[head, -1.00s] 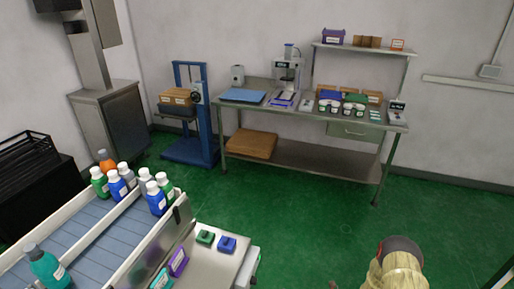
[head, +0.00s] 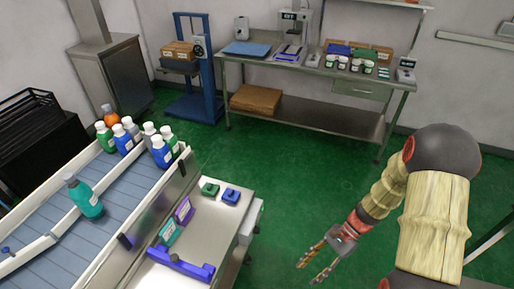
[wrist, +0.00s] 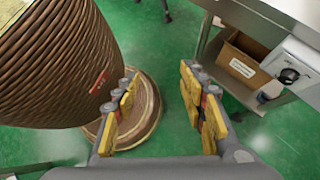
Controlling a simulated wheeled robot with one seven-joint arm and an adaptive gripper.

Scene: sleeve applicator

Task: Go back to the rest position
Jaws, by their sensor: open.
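My gripper (head: 318,262) is at the lower right of the head view, at the end of my arm. Its two fingers are apart with nothing between them. It hangs over the green floor, to the right of the steel side table (head: 205,225). In the wrist view my gripper (wrist: 165,110) also shows open and empty, with yellow pads on the fingers and green floor below.
A conveyor (head: 120,195) with several bottles stands at the left. A workbench (head: 310,116) stands at the back. The floor between is clear.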

